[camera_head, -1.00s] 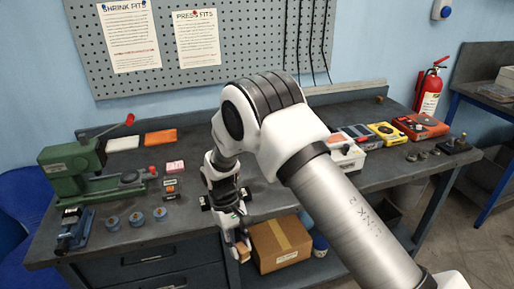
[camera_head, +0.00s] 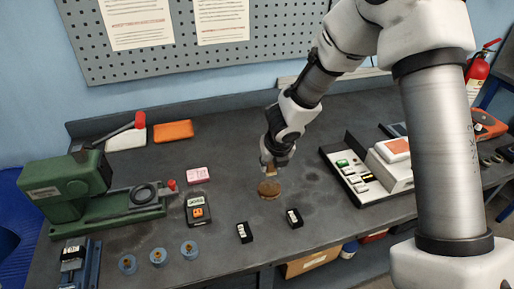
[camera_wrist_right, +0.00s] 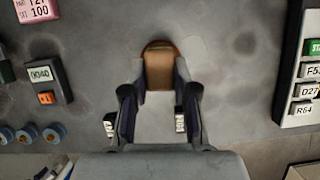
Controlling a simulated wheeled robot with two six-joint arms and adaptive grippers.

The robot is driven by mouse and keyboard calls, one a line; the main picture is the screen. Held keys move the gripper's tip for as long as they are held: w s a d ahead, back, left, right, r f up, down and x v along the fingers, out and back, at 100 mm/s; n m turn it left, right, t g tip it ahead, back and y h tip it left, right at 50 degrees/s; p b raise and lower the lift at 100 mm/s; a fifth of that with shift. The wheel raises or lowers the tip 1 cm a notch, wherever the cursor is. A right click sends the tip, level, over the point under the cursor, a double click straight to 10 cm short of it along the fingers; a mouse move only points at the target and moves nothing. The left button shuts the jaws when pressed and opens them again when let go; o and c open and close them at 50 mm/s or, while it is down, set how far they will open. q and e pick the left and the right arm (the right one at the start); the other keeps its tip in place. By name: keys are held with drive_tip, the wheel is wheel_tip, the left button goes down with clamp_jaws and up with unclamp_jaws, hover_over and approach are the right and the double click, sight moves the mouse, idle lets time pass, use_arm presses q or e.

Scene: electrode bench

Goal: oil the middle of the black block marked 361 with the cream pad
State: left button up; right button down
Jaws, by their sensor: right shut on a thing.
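My right gripper (camera_head: 272,160) points down over the middle of the bench. It is shut on a small tan-brown pad (camera_wrist_right: 158,78), which also shows at the fingertips in the head view (camera_head: 269,170). A round brown disc (camera_head: 270,189) lies on the bench directly under the pad. In the wrist view the pad overlaps the disc; whether they touch I cannot tell. Two small black blocks with white labels stand nearer the front edge, a left one (camera_head: 244,232) and a right one (camera_head: 294,217). Their markings are too small to read. My left gripper is not in view.
A black device with an orange button (camera_head: 198,208) and a pink block (camera_head: 198,175) stand left of the disc. A green press (camera_head: 85,190) and several blue round pieces (camera_head: 158,257) are further left. A labelled white tray (camera_head: 345,178) stands right. Bench around the disc is clear.

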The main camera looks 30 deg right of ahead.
sight(271, 174)
drive_tip(key=shift+w+a+f+n, duration=0.1)
drive_tip(key=shift+w+f+n, duration=0.05)
drive_tip(key=shift+w+n, duration=0.15)
drive_tip(key=shift+s+f+b, duration=0.7)
drive_tip(key=shift+s+b, duration=0.1)
drive_tip(key=shift+b, duration=0.45)
drive_tip(key=b+x, duration=0.3)
drive_tip(key=x, duration=0.1)
drive_tip(key=shift+s+a+f, duration=0.2)
drive_tip(key=shift+s+a, duration=0.05)
drive_tip(key=shift+s+r, duration=0.2)
drive_tip(key=shift+s, duration=0.1)
drive_tip(key=shift+w+f, duration=0.1)
drive_tip(key=shift+w, duration=0.05)
drive_tip(key=shift+f+b, duration=0.5)
drive_tip(key=shift+b, duration=0.2)
